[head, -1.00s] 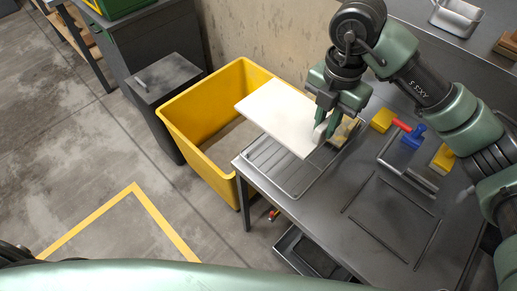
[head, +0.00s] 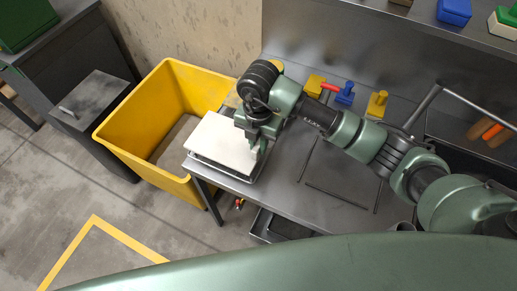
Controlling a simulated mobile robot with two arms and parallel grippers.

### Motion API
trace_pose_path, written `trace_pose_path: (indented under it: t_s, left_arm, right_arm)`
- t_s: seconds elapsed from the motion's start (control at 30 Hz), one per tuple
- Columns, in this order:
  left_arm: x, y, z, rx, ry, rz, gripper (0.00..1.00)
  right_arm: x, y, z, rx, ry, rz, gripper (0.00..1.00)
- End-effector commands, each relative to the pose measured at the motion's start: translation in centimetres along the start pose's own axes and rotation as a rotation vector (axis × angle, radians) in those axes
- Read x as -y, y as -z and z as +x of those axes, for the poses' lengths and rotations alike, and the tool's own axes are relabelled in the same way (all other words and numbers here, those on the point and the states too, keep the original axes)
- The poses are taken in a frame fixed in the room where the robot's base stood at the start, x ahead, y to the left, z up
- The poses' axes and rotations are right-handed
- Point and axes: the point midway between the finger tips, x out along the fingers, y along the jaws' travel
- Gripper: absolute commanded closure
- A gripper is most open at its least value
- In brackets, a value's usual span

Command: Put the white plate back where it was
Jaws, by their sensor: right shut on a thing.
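The white plate (head: 222,142) is a flat, pale slab at the left end of the grey metal table. My right gripper (head: 259,146) is shut on its right edge. The plate lies over the metal tray (head: 222,172), covering most of it, with the tray's front rim showing below. I cannot tell whether the plate touches the tray. My left gripper is not in view.
A yellow bin (head: 125,118) stands just left of the table (head: 285,196). Yellow and blue tools (head: 345,94) lie along the table's back. Thin dark lines mark a square on the bare tabletop. A shelf (head: 400,22) runs behind.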

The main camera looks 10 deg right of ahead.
Motion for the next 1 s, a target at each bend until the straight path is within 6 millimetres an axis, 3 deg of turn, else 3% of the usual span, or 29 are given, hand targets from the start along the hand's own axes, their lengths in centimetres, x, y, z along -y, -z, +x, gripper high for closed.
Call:
trace_pose_path:
  t_s: [0.23,0.67,0.7,0.73,1.0]
  left_arm:
    - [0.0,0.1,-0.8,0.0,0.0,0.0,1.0]
    - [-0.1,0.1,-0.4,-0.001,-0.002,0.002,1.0]
    - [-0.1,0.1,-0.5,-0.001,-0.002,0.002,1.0]
    - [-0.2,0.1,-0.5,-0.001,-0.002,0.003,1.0]
    - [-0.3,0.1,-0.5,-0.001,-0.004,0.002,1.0]
  right_arm:
    - [0.0,0.1,3.4,-0.001,0.001,0.001,1.0]
    - [0.0,0.0,4.3,0.0,0.0,-0.001,1.0]
    - [0.1,0.1,4.2,0.0,0.002,-0.001,0.73]
    - [0.1,0.0,4.2,0.0,0.002,-0.001,0.64]
    - [0.1,0.0,4.1,0.0,0.002,0.0,0.62]
